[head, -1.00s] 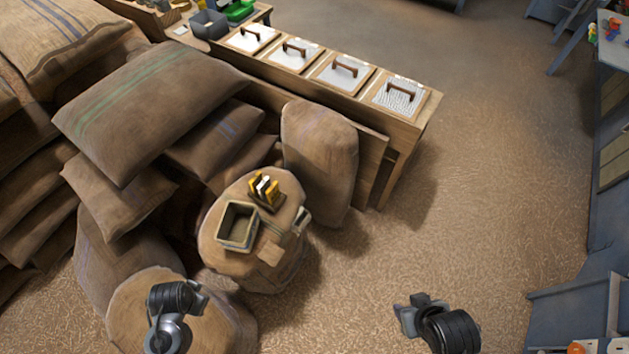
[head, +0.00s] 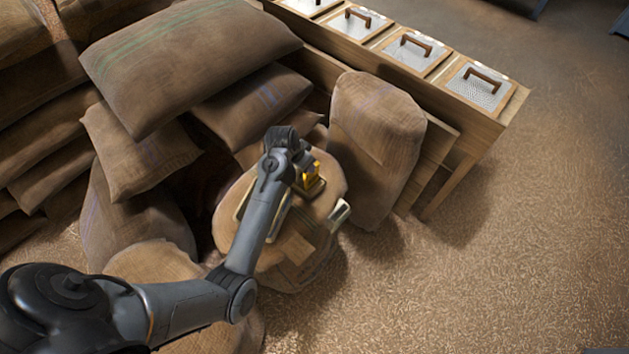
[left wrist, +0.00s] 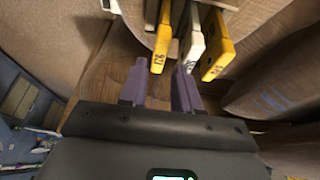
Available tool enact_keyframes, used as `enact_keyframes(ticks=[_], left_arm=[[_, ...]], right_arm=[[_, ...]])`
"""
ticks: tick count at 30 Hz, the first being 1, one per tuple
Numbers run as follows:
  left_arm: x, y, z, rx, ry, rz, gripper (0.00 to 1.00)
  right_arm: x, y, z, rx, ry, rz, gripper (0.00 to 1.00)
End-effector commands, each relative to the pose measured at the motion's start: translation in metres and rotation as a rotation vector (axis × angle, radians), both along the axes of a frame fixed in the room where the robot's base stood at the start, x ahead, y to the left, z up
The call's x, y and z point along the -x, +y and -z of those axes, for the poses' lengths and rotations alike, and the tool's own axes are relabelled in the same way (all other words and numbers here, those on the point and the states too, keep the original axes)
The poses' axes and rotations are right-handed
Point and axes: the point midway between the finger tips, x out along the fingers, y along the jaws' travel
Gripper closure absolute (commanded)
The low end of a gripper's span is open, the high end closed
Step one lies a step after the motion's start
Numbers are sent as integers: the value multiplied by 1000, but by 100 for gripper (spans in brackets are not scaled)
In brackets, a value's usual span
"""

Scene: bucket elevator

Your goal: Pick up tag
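Two yellow tags and a white tag (left wrist: 192,42) stand in a row in the left wrist view. The left yellow tag (left wrist: 162,40) bears a printed number, and the right yellow tag (left wrist: 218,52) stands beyond the white one. My left gripper (left wrist: 160,76) is open, with its purple fingertips on either side of the left yellow tag's near end. I cannot tell whether they touch it. In the head view my left wrist covers part of the tag rack; yellow (head: 313,184) shows beside it on the round sack top. My right gripper is out of view.
Piled sacks (head: 185,60) crowd the left. A tall sack (head: 375,140) and a lidded wooden bench (head: 425,60) stand behind. The right floor is clear.

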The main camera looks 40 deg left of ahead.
Motion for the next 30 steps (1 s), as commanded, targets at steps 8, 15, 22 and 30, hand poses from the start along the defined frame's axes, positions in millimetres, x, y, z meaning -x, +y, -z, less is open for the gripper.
enact_keyframes(ticks=[8,15,22,30], left_arm=[[-15,-1,34,0,-2,1,68],[-19,-2,46,0,-1,0,68],[-25,-5,74,1,-1,-1,68],[-33,-5,92,0,-2,0,68]], right_arm=[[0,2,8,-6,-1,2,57],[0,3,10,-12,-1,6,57],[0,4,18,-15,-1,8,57],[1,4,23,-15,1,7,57]])
